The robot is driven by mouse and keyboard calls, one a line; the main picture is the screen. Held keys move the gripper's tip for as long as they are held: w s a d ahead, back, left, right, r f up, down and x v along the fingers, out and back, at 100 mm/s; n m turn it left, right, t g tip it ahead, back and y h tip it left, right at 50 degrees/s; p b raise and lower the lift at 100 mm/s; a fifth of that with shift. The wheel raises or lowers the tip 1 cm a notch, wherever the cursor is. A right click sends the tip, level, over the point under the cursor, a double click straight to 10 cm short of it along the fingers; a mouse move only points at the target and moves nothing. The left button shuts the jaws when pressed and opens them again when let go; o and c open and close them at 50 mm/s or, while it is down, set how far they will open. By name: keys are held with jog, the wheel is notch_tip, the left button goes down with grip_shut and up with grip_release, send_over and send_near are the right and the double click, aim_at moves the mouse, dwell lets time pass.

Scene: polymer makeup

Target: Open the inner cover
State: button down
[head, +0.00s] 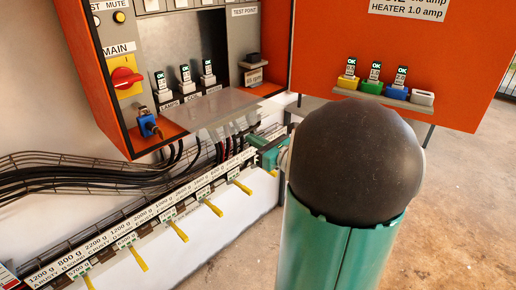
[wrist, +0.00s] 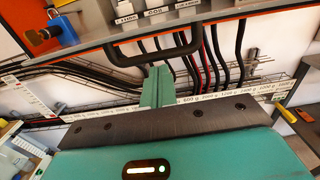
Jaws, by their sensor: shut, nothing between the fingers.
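The orange cabinet (head: 85,70) stands open, with a grey panel inside. A translucent grey sheet (head: 210,108), which looks like the inner cover, juts out at the cabinet's lower front; how far it stands open I cannot tell. In the wrist view a grey panel edge (wrist: 80,55) crosses the top, with a black handle (wrist: 155,52) hanging from it. My gripper (wrist: 157,85) is shut and empty, its teal fingers upright just below or at the handle; contact is unclear. In the head view my gripper (head: 268,150) is partly hidden by my arm.
A blue padlock (head: 148,126) hangs at the cabinet's lower left, below the red switch (head: 125,78). The open orange door (head: 400,60) stands at right. Black cables (head: 90,175) and a labelled rail (head: 150,190) with yellow tabs run below the cabinet. Floor is clear at right.

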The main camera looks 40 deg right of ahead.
aim_at(256, 114)
notch_tip(256, 114, up, 9)
jog(key=shift+f+g, duration=0.15)
jog(key=shift+g, duration=1.05)
jog(key=shift+f, duration=0.1)
